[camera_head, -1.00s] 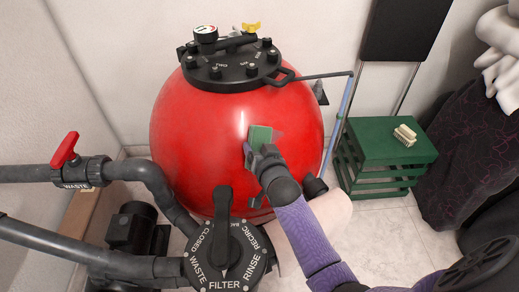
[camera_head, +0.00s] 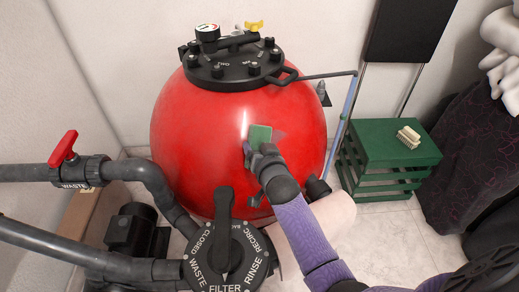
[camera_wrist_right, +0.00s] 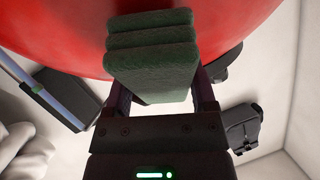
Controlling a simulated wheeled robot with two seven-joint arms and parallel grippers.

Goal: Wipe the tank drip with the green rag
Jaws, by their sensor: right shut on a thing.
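The red tank (camera_head: 205,135) fills the middle of the head view, with a black lid on top. My right gripper (camera_head: 257,148) is at the tank's front right face, shut on the folded green rag (camera_head: 261,134). In the right wrist view the green rag (camera_wrist_right: 152,50) sits between the two fingers, in front of the red tank (camera_wrist_right: 60,25); I cannot tell for sure whether it touches the tank. A faint darker patch (camera_head: 278,136) shows on the tank just right of the rag. My left gripper is not in view.
A black multiport valve (camera_head: 225,255) with a handle stands in front of the tank. Grey pipes with a red-handled valve (camera_head: 64,149) run at the left.

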